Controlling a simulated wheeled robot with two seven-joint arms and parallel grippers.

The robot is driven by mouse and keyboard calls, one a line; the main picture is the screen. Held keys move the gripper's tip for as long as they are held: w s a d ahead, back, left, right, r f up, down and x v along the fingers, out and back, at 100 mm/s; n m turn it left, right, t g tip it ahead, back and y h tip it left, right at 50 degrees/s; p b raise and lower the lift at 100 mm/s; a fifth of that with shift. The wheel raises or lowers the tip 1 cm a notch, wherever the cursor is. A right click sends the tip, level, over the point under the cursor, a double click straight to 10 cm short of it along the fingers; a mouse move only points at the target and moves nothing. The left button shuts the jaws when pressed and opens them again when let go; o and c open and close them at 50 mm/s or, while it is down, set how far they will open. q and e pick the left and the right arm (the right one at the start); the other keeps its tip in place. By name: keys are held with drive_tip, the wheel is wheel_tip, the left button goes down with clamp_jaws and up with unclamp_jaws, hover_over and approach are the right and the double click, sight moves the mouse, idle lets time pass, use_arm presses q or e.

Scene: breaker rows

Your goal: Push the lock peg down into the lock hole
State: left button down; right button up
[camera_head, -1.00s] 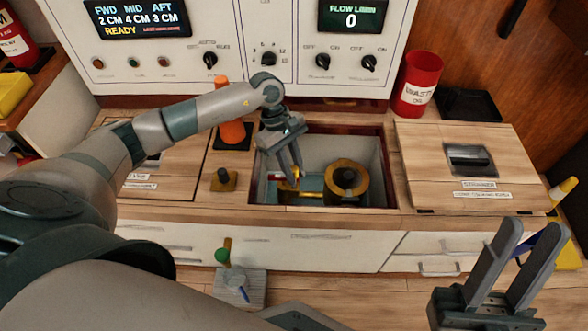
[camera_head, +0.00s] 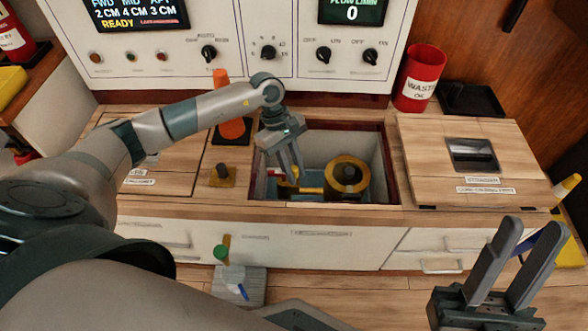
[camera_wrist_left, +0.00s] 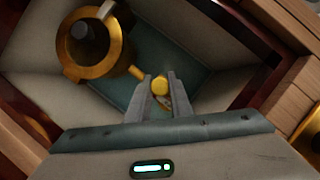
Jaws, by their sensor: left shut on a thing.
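My left gripper (camera_head: 287,172) reaches down into the open bay in the counter. It is shut on a small yellow round-topped piece, which looks like the lock peg (camera_wrist_left: 159,86), between its fingertips in the left wrist view. Beside it stands a brass round fitting (camera_head: 347,180) with a dark centre and a yellow arm (camera_head: 311,190) pointing toward the fingers. The fitting also shows at the upper left of the wrist view (camera_wrist_left: 88,45). The lock hole is hidden, so I cannot tell how deep the peg sits. My right gripper (camera_head: 512,228) is open and empty at the lower right.
The bay's dark red rim (camera_head: 391,165) and pale walls stand close around my left gripper. An orange cylinder (camera_head: 231,118) and a small brass block with a dark knob (camera_head: 222,176) stand left of it. A wooden lid (camera_head: 470,165) and red waste can (camera_head: 418,78) are at right.

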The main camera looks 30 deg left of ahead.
use_arm(q)
drive_tip(key=shift+r+p, duration=0.8)
drive_tip(key=shift+r, duration=0.8)
drive_tip(key=shift+b, duration=0.6)
idle(1.5)
drive_tip(key=shift+f+b, duration=1.4)
drive_tip(key=shift+f, duration=0.3)
drive_tip(key=c, duration=1.5)
unclamp_jaws()
drive_tip(key=shift+r, duration=0.1)
